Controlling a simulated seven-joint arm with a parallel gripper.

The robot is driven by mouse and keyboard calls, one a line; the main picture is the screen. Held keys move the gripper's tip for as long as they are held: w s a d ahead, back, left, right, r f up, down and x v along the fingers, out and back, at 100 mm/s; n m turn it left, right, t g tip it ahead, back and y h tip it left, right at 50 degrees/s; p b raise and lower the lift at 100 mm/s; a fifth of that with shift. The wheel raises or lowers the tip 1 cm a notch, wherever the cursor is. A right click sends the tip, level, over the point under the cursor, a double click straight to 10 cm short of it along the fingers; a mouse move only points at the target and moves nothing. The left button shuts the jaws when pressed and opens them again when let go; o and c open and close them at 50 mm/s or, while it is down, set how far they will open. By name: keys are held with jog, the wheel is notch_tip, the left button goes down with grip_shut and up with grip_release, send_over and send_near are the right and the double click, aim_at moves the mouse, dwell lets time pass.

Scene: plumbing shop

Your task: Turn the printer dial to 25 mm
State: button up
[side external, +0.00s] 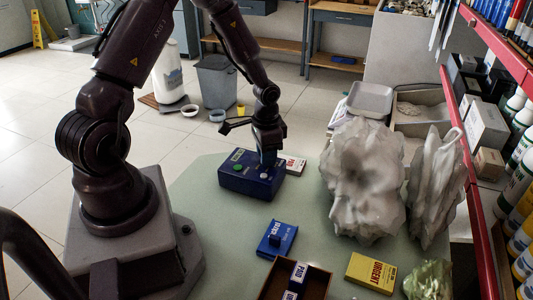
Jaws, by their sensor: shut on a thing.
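The gripper is shut on what seems to be the dial, which the fingers hide. The dial's setting and any millimetre marks cannot be read in this view.
In front are a blue block (277,238), a brown tray (318,284) with labelled pieces and a yellow URGENT box (371,272). Large crumpled white forms (360,180) stand to the right, near a red shelf (480,225).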

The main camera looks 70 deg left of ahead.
aim_at(257, 167)
jog(key=shift+m, duration=0.6)
jog(key=o, duration=0.9)
notch_tip(257, 167, up, 13)
dwell(0.3)
jog(key=s+d+r+t, duration=0.2)
jog(key=s+d+r, duration=0.2)
jog(key=d+r, duration=0.1)
jog(key=s+d+r+n+t, duration=0.1)
jog(key=s+d+r, duration=0.4)
jog(key=s+d+r+n+t, duration=0.1)
jog(key=s+d+r+t, duration=0.1)
jog(key=s+d+r, duration=0.2)
jog(key=shift+s+d+r+t, duration=0.2)
jog(key=shift+d+r+t, duration=0.1)
jog(key=shift+d+r, duration=0.45)
